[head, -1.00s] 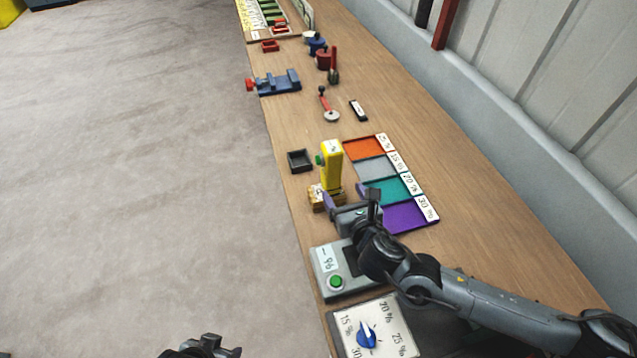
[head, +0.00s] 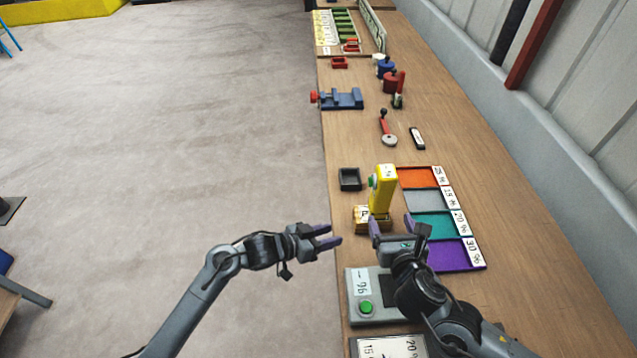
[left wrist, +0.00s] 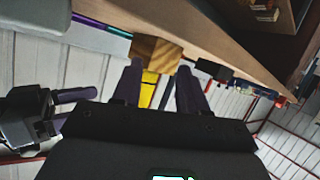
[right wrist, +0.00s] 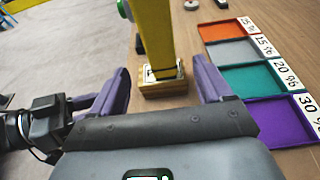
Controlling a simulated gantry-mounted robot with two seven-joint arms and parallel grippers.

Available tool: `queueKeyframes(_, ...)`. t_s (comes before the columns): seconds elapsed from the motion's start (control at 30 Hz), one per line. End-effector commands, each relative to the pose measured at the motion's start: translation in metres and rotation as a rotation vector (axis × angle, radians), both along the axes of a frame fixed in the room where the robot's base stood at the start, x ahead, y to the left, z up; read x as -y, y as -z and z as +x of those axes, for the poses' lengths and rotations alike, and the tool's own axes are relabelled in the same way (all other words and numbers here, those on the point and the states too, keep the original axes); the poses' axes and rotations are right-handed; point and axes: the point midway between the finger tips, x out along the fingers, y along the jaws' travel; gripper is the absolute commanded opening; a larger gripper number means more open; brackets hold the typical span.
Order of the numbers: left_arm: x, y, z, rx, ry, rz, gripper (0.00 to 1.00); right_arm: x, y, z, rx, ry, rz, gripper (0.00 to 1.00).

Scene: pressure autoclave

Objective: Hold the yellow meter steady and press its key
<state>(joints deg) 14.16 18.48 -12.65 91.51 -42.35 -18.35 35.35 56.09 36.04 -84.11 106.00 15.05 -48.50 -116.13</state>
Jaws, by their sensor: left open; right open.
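The yellow meter (head: 383,190) stands upright in a wooden block (head: 362,219) on the bench, with a green round key (head: 372,181) on its left side. In the right wrist view the meter (right wrist: 156,45) rises beyond the open fingers. My right gripper (head: 392,226) is open and empty, just on the near side of the meter and block. My left gripper (head: 334,236) is open and empty, left of the block, out over the bench's left edge. The left wrist view shows the wooden block (left wrist: 157,52) and part of the yellow meter (left wrist: 148,90) beyond its fingers.
Coloured trays, including an orange one (head: 417,178) and a purple one (head: 477,263), lie right of the meter. A black box (head: 349,179) stands to its left. A grey device with a green button (head: 365,307) is on the near side. A blue vise (head: 343,101) stands farther off.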

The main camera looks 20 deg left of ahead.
Motion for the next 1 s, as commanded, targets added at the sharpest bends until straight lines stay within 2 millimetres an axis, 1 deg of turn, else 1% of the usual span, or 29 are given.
queueKeyframes(0.03,-0.001,-0.014,0.015,0.005,0.041,-0.051,0.43,0.0,0.0,0.0,0.0,0.0,0.0,0.79)
queueKeyframes(0.1,-0.002,-0.03,0.026,-0.007,0.103,-0.132,0.43,0.0,0.0,0.0,0.0,0.0,0.0,0.79)
queueKeyframes(0.2,-0.007,-0.055,0.037,-0.034,0.178,-0.244,0.43,0.0,0.0,0.0,0.0,0.0,0.0,0.79)
queueKeyframes(0.4,-0.024,-0.102,0.048,-0.105,0.286,-0.427,0.43,0.0,0.0,0.0,0.0,0.0,0.0,0.79)
queueKeyframes(0.5,-0.031,-0.12,0.05,-0.131,0.32,-0.491,0.43,0.0,0.0,0.0,0.0,0.0,0.0,0.79)
queueKeyframes(0.6,-0.036,-0.132,0.051,-0.148,0.339,-0.531,0.43,0.0,0.0,0.001,0.0,0.0,0.0,0.79)
queueKeyframes(0.77,-0.039,-0.139,0.051,-0.161,0.353,-0.559,0.43,-0.003,0.002,0.008,0.001,0.0,-0.001,0.79)
queueKeyframes(0.87,-0.039,-0.14,0.051,-0.162,0.354,-0.562,0.43,-0.007,0.006,0.018,0.001,0.001,0.0,0.79)
queueKeyframes(1.0,-0.039,-0.14,0.051,-0.161,0.354,-0.561,0.43,-0.014,0.012,0.037,0.001,0.001,-0.001,0.79)
